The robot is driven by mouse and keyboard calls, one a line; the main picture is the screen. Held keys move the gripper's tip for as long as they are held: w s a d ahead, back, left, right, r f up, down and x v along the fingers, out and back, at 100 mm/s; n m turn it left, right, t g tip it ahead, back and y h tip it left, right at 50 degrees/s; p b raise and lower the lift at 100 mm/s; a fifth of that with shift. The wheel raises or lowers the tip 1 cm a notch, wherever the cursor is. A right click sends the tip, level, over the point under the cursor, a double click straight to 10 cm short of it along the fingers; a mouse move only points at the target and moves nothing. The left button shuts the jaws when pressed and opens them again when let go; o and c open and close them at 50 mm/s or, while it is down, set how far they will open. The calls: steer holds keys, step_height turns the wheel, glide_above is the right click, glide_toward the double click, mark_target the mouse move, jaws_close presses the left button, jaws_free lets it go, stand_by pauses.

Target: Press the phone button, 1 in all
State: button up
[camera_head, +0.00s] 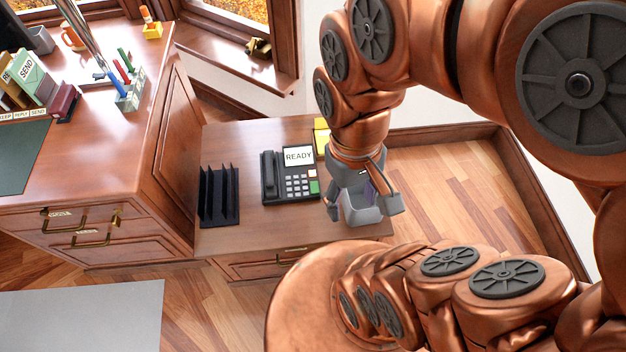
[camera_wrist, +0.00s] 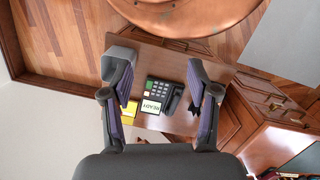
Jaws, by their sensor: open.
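A dark desk phone (camera_head: 288,178) stands on the low wooden cabinet, with its handset on the left and a lit screen reading READY. Its keypad has pale keys, and a larger green button (camera_head: 314,187) is at the keypad's right edge. In the wrist view the phone (camera_wrist: 160,90) appears upside down between my open fingers, some way beyond them. My gripper (camera_head: 364,208) is open and empty, to the right of the phone in the head view, apart from it. It also shows in the wrist view (camera_wrist: 160,66).
A black file rack (camera_head: 219,196) stands left of the phone. A yellow item (camera_head: 321,137) is behind it. A grey container (camera_wrist: 118,54) stands near the cabinet edge. A large desk (camera_head: 90,160) with stationery is at left. Floor is open at right.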

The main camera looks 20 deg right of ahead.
jaws_close()
stand_by(0.3)
stand_by(1.2)
